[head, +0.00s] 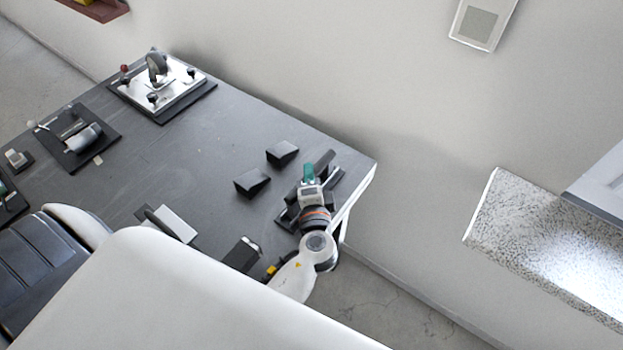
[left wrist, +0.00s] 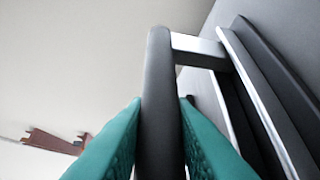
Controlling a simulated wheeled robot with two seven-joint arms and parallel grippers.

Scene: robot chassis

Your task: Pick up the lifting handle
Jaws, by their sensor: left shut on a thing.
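The lifting handle (left wrist: 160,85) is a dark grey bar in the left wrist view. A short light metal piece joins its upper end to darker parts at the right. My left gripper (left wrist: 160,125) has its teal fingers shut on the bar, one on each side. In the head view my left gripper (head: 309,174) is at the right end of the dark table, over a black holder (head: 288,216). The handle is mostly hidden there by the gripper and wrist. I cannot tell whether it is clear of the holder. My right gripper is not in view.
Two black wedge blocks (head: 252,182) stand left of the gripper on the dark table (head: 200,165). A metal plate fixture (head: 165,85) and a clamp-like device (head: 80,135) are farther left. A wall runs behind; a speckled ledge (head: 545,235) is at right.

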